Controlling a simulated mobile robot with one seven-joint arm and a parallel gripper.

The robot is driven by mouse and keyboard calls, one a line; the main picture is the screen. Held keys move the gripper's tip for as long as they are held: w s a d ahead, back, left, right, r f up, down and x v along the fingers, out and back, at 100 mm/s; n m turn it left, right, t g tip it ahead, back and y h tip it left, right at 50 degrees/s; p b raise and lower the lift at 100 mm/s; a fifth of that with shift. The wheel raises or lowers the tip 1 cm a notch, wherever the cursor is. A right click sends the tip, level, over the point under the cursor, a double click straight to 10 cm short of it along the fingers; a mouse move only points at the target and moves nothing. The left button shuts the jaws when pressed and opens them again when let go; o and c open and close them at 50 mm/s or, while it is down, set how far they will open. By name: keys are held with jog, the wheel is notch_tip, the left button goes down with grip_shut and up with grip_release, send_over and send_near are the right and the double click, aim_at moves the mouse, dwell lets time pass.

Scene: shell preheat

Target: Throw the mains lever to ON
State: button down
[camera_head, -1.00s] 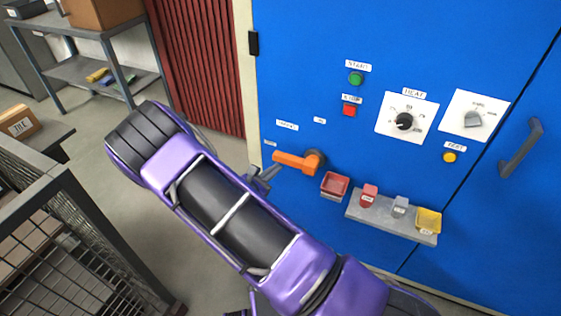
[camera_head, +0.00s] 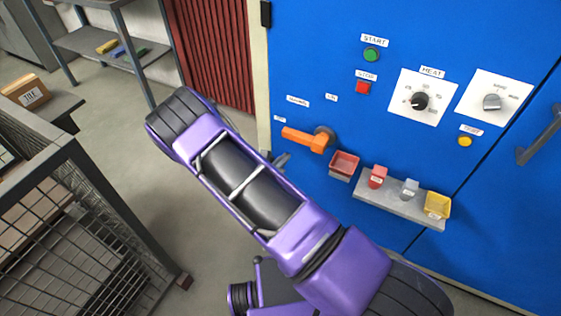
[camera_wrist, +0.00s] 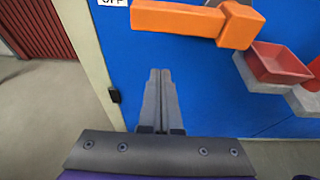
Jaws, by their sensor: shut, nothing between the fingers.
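The orange mains lever (camera_head: 303,138) sits on the blue cabinet front, its handle pointing left from a round grey pivot. In the wrist view the lever (camera_wrist: 180,20) crosses the top, its handle end beside a label reading OFF (camera_wrist: 113,2). My gripper (camera_wrist: 160,72) is shut and empty, its fingertips below the handle in the picture with blue panel showing between. In the head view my gripper (camera_head: 282,160) is mostly hidden behind my purple arm, just below and left of the lever.
A red bin (camera_head: 344,163) is mounted just right of the lever. A grey ledge (camera_head: 400,205) holds small items further right. The cabinet's door handle (camera_head: 541,135) juts out at far right. A mesh cage (camera_head: 85,200) stands at left, with open floor between.

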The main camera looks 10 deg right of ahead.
aim_at(304, 139)
jog(key=shift+w+d+r, duration=0.4)
jog(key=shift+w+d, duration=0.1)
jog(key=shift+w, duration=0.15)
jog(key=shift+w+d+r, duration=0.35)
jog(key=shift+w+d, duration=0.1)
jog(key=shift+w, duration=0.25)
jog(key=shift+w+d+r, duration=0.4)
jog(key=shift+w+d, duration=0.1)
jog(key=shift+w, duration=0.15)
jog(key=shift+r, duration=0.15)
